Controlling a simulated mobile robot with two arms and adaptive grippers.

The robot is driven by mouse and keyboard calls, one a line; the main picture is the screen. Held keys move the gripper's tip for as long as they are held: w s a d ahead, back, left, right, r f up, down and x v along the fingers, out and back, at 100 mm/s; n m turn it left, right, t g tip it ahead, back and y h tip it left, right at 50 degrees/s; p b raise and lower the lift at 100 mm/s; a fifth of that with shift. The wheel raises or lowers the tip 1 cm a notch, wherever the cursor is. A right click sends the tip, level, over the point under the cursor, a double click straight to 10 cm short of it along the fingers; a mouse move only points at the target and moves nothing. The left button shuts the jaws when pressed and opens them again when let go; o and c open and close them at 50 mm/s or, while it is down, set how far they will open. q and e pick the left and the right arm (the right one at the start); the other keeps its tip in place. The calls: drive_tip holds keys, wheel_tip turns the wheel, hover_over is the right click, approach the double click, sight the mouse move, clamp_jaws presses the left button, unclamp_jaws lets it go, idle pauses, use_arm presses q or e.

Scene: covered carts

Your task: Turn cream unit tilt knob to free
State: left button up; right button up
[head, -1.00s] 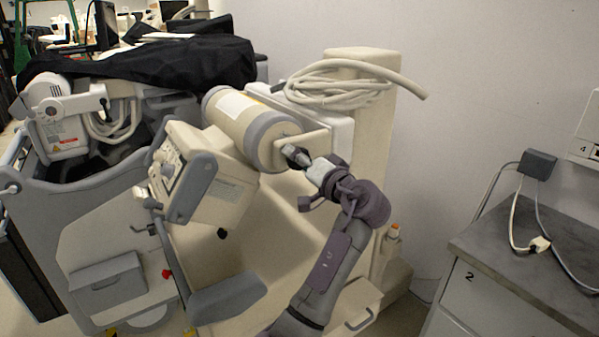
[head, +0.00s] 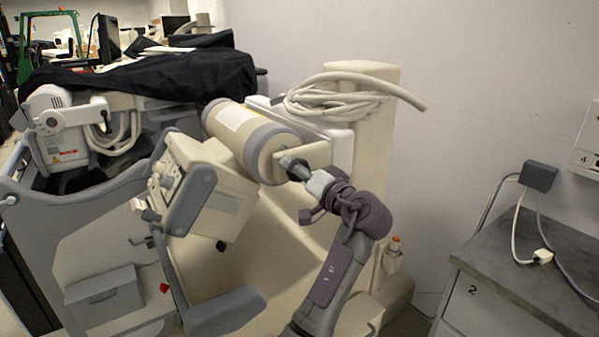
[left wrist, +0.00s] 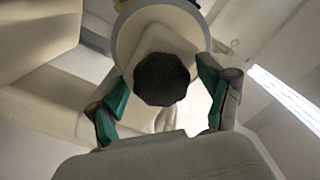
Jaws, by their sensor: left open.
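The cream unit (head: 240,290) stands in the middle of the head view, with a cream cylinder (head: 242,140) ending in a grey ring and a cream bracket. The dark, many-sided tilt knob (left wrist: 162,79) shows on that bracket in the left wrist view. My left gripper (head: 288,163) is at the cylinder's end in the head view, where its fingers largely hide the knob. In the left wrist view my left gripper (left wrist: 160,98) is open, its green-padded fingers on either side of the knob. A gap shows on the left; contact on the right is unclear. My right gripper is out of view.
A coiled cream hose (head: 345,100) hangs on the column behind. A cart under a black cover (head: 150,75) stands at left. The unit's control panel box (head: 215,185) juts out left of my arm. A grey-topped cabinet (head: 520,265) stands at right.

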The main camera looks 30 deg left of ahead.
use_arm(q)
drive_tip(key=shift+d, duration=0.1)
drive_tip(key=v, duration=1.2)
